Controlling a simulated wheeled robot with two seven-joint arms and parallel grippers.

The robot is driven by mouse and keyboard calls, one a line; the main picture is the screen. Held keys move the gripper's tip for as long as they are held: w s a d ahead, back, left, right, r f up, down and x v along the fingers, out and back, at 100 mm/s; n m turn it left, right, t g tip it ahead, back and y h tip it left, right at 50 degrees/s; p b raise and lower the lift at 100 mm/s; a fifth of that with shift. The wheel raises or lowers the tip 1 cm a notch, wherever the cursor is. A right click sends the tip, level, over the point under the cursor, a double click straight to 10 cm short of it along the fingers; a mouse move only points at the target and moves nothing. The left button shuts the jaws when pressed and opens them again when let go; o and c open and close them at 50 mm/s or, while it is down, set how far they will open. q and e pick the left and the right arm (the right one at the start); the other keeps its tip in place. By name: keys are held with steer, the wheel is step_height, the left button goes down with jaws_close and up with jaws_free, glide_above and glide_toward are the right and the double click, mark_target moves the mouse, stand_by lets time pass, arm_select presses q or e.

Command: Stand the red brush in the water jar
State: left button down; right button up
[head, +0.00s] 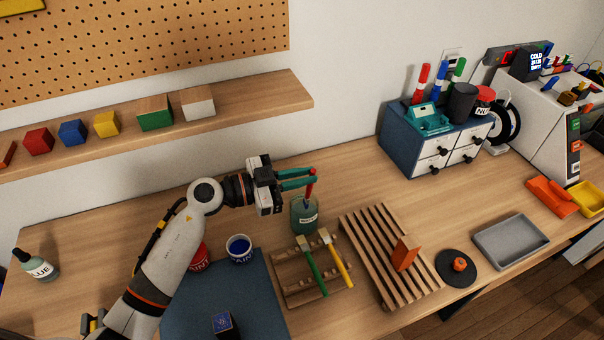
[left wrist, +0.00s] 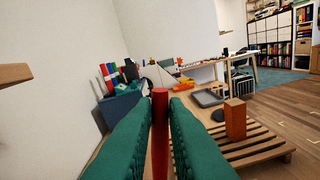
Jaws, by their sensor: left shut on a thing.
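My left gripper (head: 312,180) is shut on the red brush (head: 310,188), its teal fingers on the upper handle. In the left wrist view the red handle (left wrist: 160,125) stands between the teal fingers (left wrist: 161,108). My right gripper is not in view.
A wooden brush rack (head: 285,290) with a green and a yellow brush stands just in front of the jar. A blue paint pot (head: 239,249) and a red paint pot (head: 199,258) are to its left. A slatted rack (head: 368,245) is at the right. The wall shelf (head: 250,92) hangs behind.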

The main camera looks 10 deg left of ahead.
mark_target(305, 193)
arm_select(q)
steer(key=shift+w+a+f+b, duration=0.25)
steer(key=shift+f+b, duration=0.4)
steer(key=shift+f, duration=0.7)
steer(key=shift+w+a+f+b, duration=0.1)
steer(key=shift+w+f+b, duration=0.4)
steer(key=shift+f, duration=0.8)
steer(key=shift+w+a+f+b, duration=0.2)
steer(key=shift+f+b, duration=0.6)
steer(key=shift+f, duration=0.55)
steer(key=c, duration=1.4)
jaws_free()
steer(key=shift+s, duration=0.1)
steer(key=shift+o, duration=0.2)
steer(key=shift+s+a+r+p, duration=0.45)
steer(key=shift+a+p, duration=0.15)
steer(key=shift+a, duration=0.1)
steer(key=shift+s+a+r+p, duration=0.35)
steer(key=shift+a+p, duration=0.2)
steer(key=shift+a, duration=0.2)
steer(key=shift+s+a+r+p, duration=0.35)
steer(key=shift+s+a+p, duration=0.15)
steer(key=shift+a+p, duration=0.15)
